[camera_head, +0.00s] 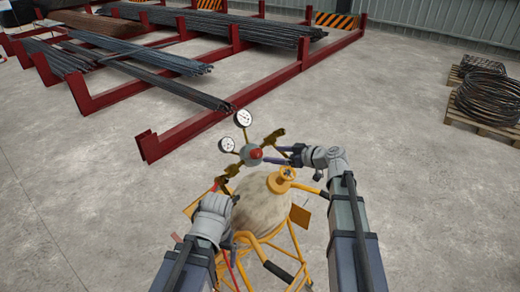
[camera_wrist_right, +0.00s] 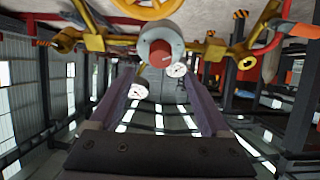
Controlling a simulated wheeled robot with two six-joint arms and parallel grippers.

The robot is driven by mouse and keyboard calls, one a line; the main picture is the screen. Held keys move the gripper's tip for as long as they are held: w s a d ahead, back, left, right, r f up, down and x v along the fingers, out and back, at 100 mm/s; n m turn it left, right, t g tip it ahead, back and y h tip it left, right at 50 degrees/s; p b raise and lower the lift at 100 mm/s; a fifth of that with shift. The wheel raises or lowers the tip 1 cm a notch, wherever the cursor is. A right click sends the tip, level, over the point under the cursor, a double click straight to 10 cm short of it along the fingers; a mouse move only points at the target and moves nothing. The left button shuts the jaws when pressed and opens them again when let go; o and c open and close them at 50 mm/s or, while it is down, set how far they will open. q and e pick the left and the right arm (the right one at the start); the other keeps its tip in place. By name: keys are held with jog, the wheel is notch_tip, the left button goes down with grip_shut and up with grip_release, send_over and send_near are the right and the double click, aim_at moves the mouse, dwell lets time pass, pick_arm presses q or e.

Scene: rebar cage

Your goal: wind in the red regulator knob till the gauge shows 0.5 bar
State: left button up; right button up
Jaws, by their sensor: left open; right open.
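The red regulator knob (camera_head: 256,154) sits on a grey round body on top of the tank's brass fittings. In the right wrist view the red knob face (camera_wrist_right: 161,52) lies ahead, between the lines of my two fingers. Two white-faced gauges, an upper one (camera_head: 243,118) and a lower one (camera_head: 227,145), stand beyond the knob; their needles are too small to read. My right gripper (camera_head: 277,155) is open, its fingertips close to the knob from the right; contact cannot be told. My left gripper (camera_head: 230,238) is open at the tank's left side, its fingers partly hidden.
The beige tank (camera_head: 262,205) stands in a yellow tubular frame (camera_head: 292,250), with a yellow cap (camera_head: 281,180) on top. Red steel racks (camera_head: 215,125) with rebar lie beyond. Wire coils on a pallet (camera_head: 485,120) are at the right. The concrete floor between is clear.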

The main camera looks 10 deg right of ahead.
aim_at(259, 153)
jog(key=b+x, duration=0.2)
jog(key=x, duration=0.4)
jog(key=shift+f, duration=0.2)
jog(key=shift+b+x, duration=0.35)
jog(key=shift+x, duration=0.45)
jog(key=shift+r, duration=0.15)
grip_shut()
